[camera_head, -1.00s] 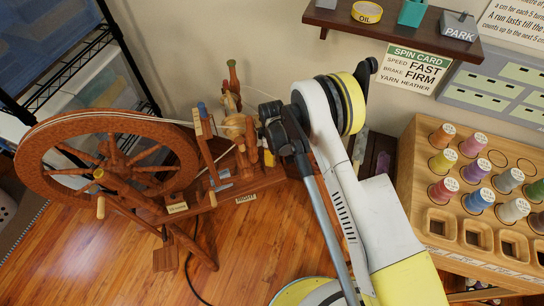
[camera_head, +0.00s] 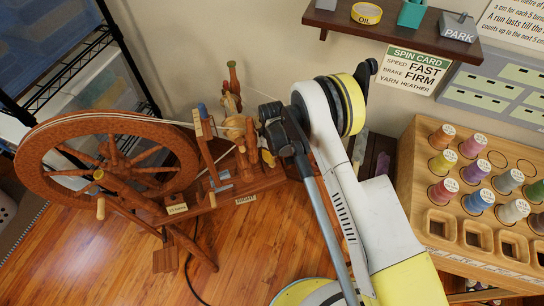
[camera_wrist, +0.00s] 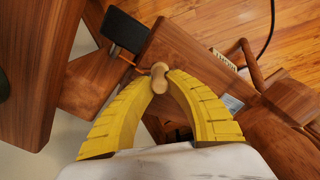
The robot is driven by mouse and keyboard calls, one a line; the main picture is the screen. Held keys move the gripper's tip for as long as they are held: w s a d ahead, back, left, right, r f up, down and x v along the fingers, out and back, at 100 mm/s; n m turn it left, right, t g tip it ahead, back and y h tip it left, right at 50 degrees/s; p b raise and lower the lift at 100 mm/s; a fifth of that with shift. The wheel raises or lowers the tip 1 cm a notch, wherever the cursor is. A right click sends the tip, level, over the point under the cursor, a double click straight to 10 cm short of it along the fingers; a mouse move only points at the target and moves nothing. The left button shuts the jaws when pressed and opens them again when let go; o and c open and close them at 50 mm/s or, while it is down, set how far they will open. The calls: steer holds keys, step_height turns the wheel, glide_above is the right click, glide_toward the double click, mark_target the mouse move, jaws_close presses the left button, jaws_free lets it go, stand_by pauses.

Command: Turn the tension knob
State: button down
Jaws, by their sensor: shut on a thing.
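The tension knob (camera_wrist: 160,78) is a small, pale wooden knob with a rounded end, beside a wooden block of the spinning wheel. In the wrist view my gripper (camera_wrist: 161,83) has its two yellow fingers closed on it, one on each side. The spinning wheel (camera_head: 40,158) stands on the left in the head view, with its large brown wheel at the left and its flyer and uprights at the right. My gripper also shows in the head view as a bit of yellow (camera_head: 268,157) at the right end of the spinning wheel. The knob is hidden there.
A dark shelf (camera_head: 335,20) with an oil tin (camera_head: 367,12) is on the wall above. A spin card (camera_head: 416,70) reads speed fast, brake firm, yarn heather. A wooden thread rack (camera_head: 412,190) stands at right. Wood floor (camera_head: 110,265) is open at the front.

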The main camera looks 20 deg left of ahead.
steer(key=c, duration=1.3)
jaws_free()
step_height(320, 180, up, 12)
